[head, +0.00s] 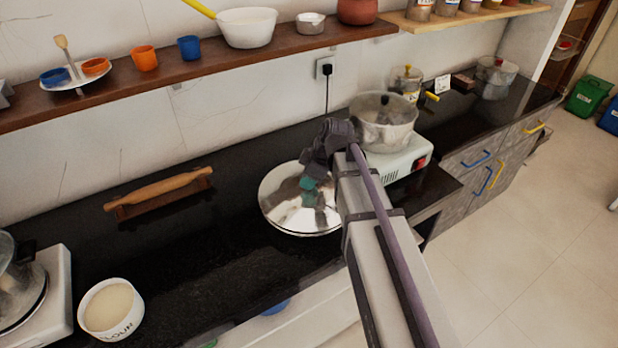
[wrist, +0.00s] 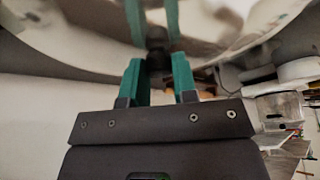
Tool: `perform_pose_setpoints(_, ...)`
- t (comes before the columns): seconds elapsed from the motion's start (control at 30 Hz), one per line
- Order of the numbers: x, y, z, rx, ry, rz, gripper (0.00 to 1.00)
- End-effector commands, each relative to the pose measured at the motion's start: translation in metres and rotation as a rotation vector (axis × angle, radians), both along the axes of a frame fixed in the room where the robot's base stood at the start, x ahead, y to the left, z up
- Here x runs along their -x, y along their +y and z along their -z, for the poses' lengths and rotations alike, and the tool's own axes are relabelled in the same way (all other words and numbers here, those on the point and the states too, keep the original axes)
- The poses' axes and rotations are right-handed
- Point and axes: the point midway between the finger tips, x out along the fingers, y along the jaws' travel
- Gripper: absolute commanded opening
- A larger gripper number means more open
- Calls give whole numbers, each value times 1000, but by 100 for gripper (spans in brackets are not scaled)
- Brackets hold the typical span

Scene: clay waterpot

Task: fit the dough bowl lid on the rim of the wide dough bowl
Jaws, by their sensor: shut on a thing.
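The dough bowl lid (head: 283,208) is a wide, round, shiny metal disc over the middle of the black counter. My gripper (head: 312,183) is above it, partly hidden by my arm. In the wrist view, my gripper's teal fingers (wrist: 158,68) are closed around a small dark knob (wrist: 157,58) on the lid, and the lid's shiny surface (wrist: 85,35) mirrors them. The wide dough bowl cannot be made out separately; a thin pale edge shows below the lid's near side. I cannot tell whether the lid touches a rim there.
A rolling pin (head: 160,187) lies on a stand at the left. A flour tub (head: 111,309) stands front left, beside a white appliance (head: 40,297). A large pot (head: 384,122) stands on a white stove (head: 412,158) close right of my gripper. A wooden shelf (head: 120,82) runs above.

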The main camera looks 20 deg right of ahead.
Motion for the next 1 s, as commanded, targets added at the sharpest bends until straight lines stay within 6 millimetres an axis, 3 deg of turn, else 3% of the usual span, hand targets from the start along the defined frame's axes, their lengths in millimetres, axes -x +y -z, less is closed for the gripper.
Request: perform_pose_setpoints(1.0, 0, 0, 11, 0, 0, 0, 0)
